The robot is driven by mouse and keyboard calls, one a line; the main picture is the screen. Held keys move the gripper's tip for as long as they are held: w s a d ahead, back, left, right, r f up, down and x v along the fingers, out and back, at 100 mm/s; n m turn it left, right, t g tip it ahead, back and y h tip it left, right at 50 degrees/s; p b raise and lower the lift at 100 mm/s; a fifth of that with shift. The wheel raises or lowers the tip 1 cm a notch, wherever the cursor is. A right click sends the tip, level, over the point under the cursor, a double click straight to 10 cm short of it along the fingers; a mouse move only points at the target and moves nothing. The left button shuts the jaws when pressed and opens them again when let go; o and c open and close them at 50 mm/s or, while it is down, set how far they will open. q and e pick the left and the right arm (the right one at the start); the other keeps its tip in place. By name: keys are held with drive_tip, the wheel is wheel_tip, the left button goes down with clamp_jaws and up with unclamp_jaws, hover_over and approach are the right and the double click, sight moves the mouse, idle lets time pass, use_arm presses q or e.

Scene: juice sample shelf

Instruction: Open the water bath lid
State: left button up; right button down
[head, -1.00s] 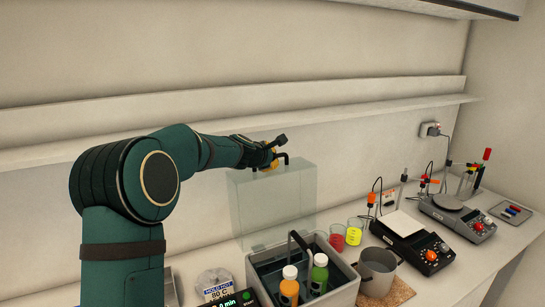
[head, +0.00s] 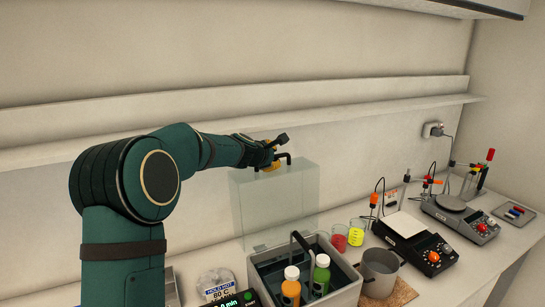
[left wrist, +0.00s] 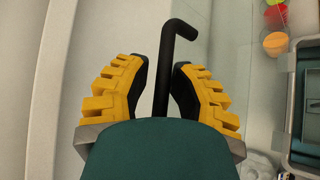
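The water bath (head: 346,292) is a grey box at the bottom centre of the head view, with its top uncovered. Its clear lid (head: 275,208) stands upright along the back of the bath, with a black handle (head: 287,158) at its top edge. My left gripper (head: 272,155) is at this handle. In the left wrist view, the bent black handle (left wrist: 164,75) lies between the two yellow-and-black fingers of my left gripper (left wrist: 162,88). The fingers stand apart, with a gap visible beside the handle. My right gripper is not in view.
An orange-juice bottle (head: 291,288) and a green one (head: 321,275) stand at the bath. Red (head: 339,238) and yellow (head: 356,233) beakers, a metal pot (head: 379,268) and a meter (head: 425,252) stand to the right. A wall shelf (head: 350,115) runs behind my arm.

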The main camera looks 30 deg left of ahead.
use_arm(q)
drive_tip(key=v, duration=1.2)
idle(0.3)
